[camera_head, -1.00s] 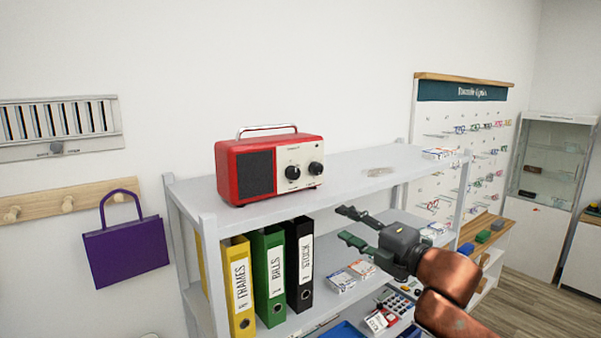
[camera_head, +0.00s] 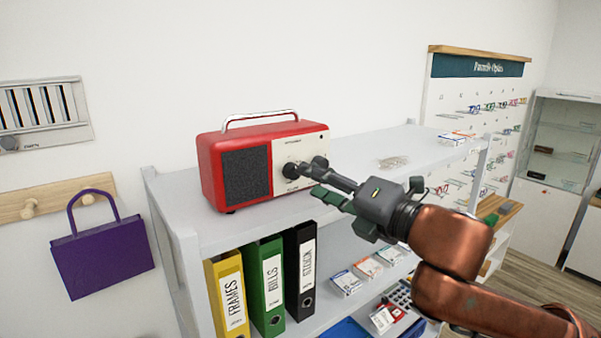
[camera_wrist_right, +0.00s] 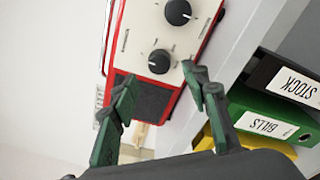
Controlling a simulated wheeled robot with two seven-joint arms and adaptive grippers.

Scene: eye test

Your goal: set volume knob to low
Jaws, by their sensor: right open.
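A red radio (camera_head: 236,141) with a cream front panel stands on the top shelf. It has two black knobs, and their labels are too small to read. The knob nearer the speaker (camera_head: 291,171) shows in the head view and in the right wrist view (camera_wrist_right: 159,61). The other knob (camera_wrist_right: 178,12) is clear in the wrist view; in the head view my gripper partly overlaps it. My right gripper (camera_head: 308,180) is open and empty in front of the panel. In the wrist view its fingertips (camera_wrist_right: 160,84) lie either side of the nearer knob's lower side; contact cannot be told. My left gripper is not in view.
The grey shelf (camera_head: 370,150) has free room right of the radio, with a small clear item and a box (camera_head: 455,138) farther along. Binders (camera_head: 265,285) stand below. A purple bag (camera_head: 103,255) hangs at left.

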